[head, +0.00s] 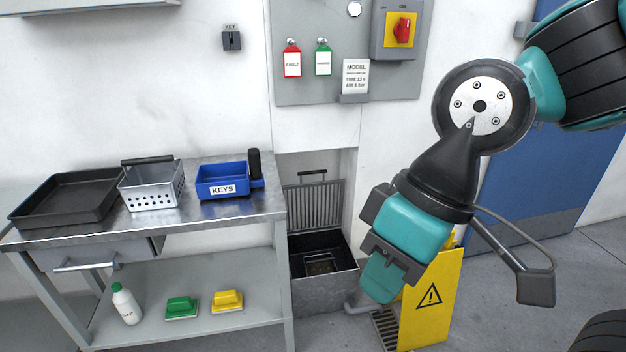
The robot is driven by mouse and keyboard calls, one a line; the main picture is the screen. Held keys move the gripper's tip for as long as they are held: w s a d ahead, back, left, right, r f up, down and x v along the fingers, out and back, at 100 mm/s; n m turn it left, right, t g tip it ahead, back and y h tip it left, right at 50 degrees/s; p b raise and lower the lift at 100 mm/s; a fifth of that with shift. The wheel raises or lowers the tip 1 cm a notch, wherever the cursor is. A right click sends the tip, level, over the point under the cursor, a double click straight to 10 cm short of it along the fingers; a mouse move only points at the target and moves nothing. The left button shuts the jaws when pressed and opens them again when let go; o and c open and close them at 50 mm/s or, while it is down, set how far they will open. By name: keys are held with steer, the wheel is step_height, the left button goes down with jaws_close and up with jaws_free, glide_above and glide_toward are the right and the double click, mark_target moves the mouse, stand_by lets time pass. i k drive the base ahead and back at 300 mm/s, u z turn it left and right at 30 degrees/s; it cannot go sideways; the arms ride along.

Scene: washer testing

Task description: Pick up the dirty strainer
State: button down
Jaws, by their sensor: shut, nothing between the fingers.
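A silver basket (152,188) with round holes and a dark handle stands on the steel table, between a black tray and a blue bin; it looks clean. A small dark, brownish square piece (322,263) lies inside the open metal box (325,290) on the floor; I cannot tell whether it is the dirty strainer. My gripper (382,280) is shut and empty, pointing down to the right of the box and apart from it. Its fingertips are hard to make out.
The steel table (228,212) holds a black tray (68,194) and a blue KEYS bin (222,181). A bottle (126,304) and green and yellow brushes sit on its lower shelf. A grate (313,206) stands upright behind the box. A yellow warning sign (430,297) stands close to my gripper.

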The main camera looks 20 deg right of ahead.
mark_target(320, 268)
steer(key=z, duration=0.4)
steer(key=i, duration=1.4)
steer(key=u, duration=0.25)
